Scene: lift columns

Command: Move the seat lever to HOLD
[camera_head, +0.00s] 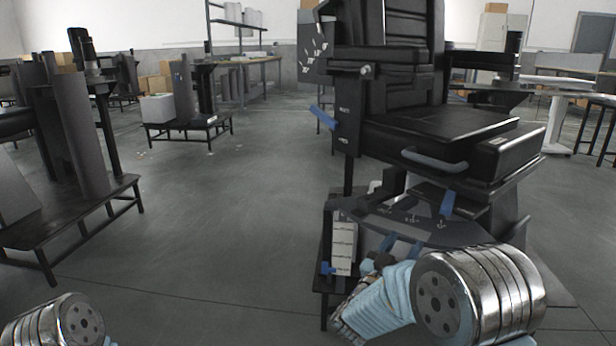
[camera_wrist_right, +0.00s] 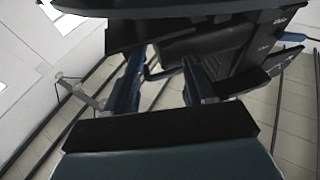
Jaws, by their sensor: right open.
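A black padded chair (camera_head: 440,130) on a lift column stands right of centre. A blue lever (camera_head: 323,117) sticks out left from a black side plate (camera_head: 347,118) with small white labels, too small to read. Another blue lever (camera_head: 447,204) stands on a curved marked plate (camera_head: 400,218) below the seat. I cannot tell which is the seat lever. My right gripper (camera_head: 402,246) is below the curved plate; its blue fingers are apart and empty. In the right wrist view the open fingers (camera_wrist_right: 163,85) have a dark cylindrical part (camera_wrist_right: 205,42) beyond them. My left gripper is out of frame.
A white label panel (camera_head: 343,247) with a small blue tab hangs at the column's front left. A dark bench (camera_head: 75,215) with posts stands at left, and a smaller one (camera_head: 188,125) farther back. The floor (camera_head: 230,215) between is clear.

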